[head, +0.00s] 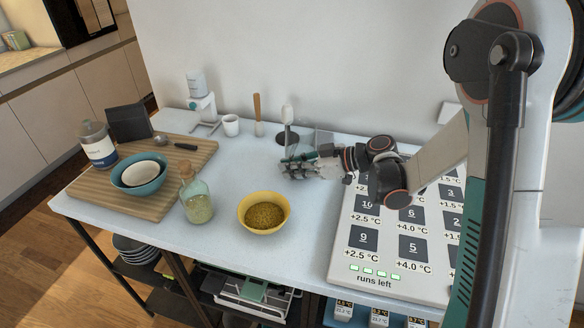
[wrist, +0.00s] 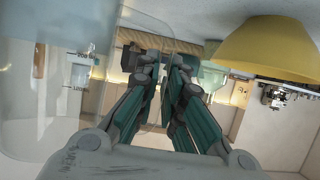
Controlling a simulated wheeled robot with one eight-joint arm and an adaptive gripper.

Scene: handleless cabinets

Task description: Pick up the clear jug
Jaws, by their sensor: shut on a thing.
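The clear jug (wrist: 75,95) shows large on the left of the wrist view, see-through, with dark volume marks on its wall. In the head view it is hard to make out, as it is transparent and partly behind my gripper. My gripper (wrist: 162,72) has its two fingers nearly together, with a thin clear part of the jug between them. Whether that part is the handle or the wall, I cannot tell. In the head view my gripper (head: 290,167) is low over the white table, behind the yellow bowl.
A yellow bowl of grains (head: 264,213) stands in front of my gripper, and a corked bottle (head: 197,200) left of it. A wooden board (head: 150,190) holds nested bowls and a jar. A white cup (head: 231,125) stands behind. A numbered panel (head: 375,256) lies at right.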

